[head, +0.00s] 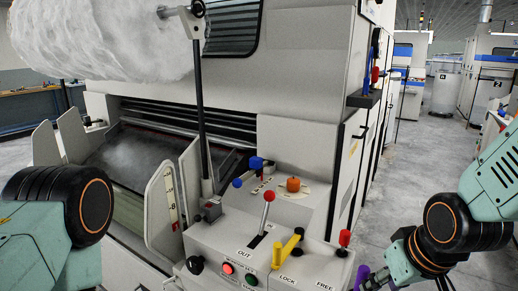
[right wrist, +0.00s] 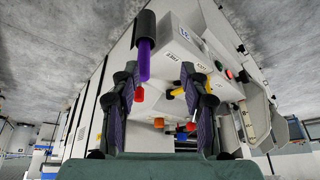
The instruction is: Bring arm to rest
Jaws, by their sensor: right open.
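My right gripper (right wrist: 165,82) is open in the right wrist view, with its two purple-padded fingers apart and nothing between them. Beyond it, partly between the fingers, show the red and yellow handles of the machine's control box. A purple handle with a black end (right wrist: 144,60) is near the left fingertip in that view; whether they touch I cannot tell. In the head view, my right arm (head: 452,222) hangs at the right, its gripper low near the box's right side and mostly cut off. My left arm (head: 62,215) shows at the left; its gripper is out of frame.
The control box (head: 230,248) carries a red-knobbed lever (head: 268,196), a yellow handle (head: 287,250), a red-tipped lever (head: 345,238) and an orange knob (head: 293,184). A white fibre roll (head: 110,40) hangs above. Open floor (head: 420,165) lies behind my right arm.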

